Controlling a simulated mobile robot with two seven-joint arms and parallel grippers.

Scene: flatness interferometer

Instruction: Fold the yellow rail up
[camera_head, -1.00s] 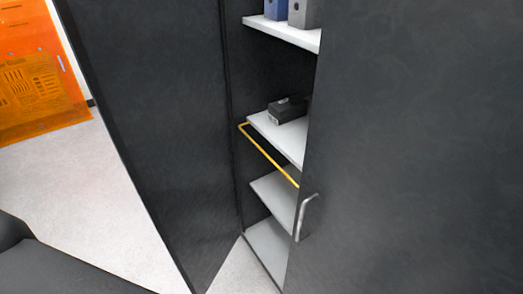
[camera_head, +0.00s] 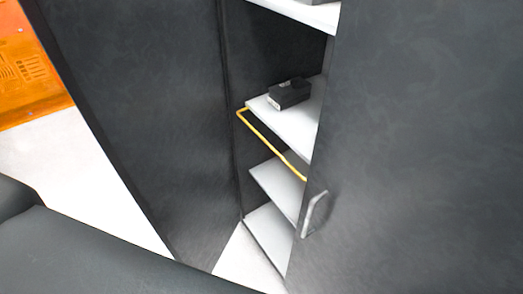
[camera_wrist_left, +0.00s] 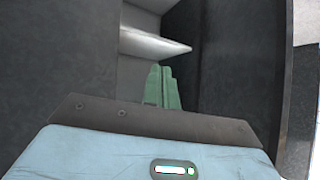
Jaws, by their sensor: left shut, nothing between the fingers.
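The yellow rail (camera_head: 270,143) is a thin bar across the front of the open dark cabinet, just below the middle shelf. Its left end bends back toward the cabinet's side. Its right end meets the edge of the right door. My left gripper (camera_wrist_left: 163,84) shows in the left wrist view with its green fingers shut and nothing between them. It points toward the cabinet's inside, where a pale shelf (camera_wrist_left: 152,44) lies beyond it. The rail does not show in that view. Neither gripper shows in the head view.
The dark left door (camera_head: 135,110) stands open. The dark right door (camera_head: 420,140) with a silver handle (camera_head: 314,213) covers the cabinet's right part. A black box (camera_head: 290,92) lies on the middle shelf (camera_head: 290,128). An orange panel (camera_head: 28,75) is at the far left.

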